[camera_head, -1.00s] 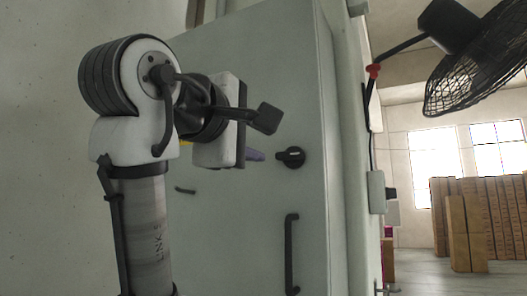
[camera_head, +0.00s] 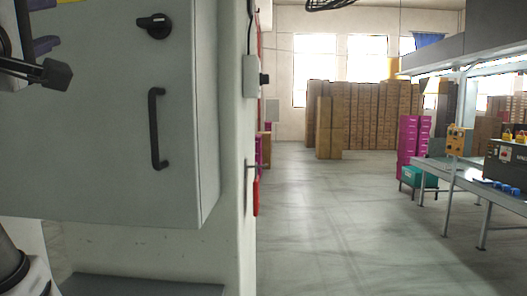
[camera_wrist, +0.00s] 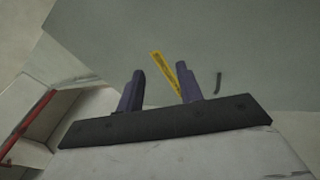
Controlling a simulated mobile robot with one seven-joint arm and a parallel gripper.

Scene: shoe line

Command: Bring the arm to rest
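My gripper (camera_wrist: 160,88) shows in the wrist view with its two dark purple fingers apart and nothing between them. Beyond the fingers is the grey cabinet (camera_wrist: 250,50) with a yellow label strip (camera_wrist: 166,70) on its face. In the head view my gripper is mostly cut off at the upper left edge. The grey cabinet (camera_head: 105,130) fills the left of that view, close to my arm. I cannot tell the exact gap between the gripper and the cabinet.
The cabinet carries a black knob (camera_head: 154,26) and a black handle (camera_head: 157,128). Right of it the grey floor (camera_head: 330,200) is open. Stacked cardboard boxes (camera_head: 365,115) stand at the back. A workbench (camera_head: 470,180) and magenta crates (camera_head: 407,140) stand at the right.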

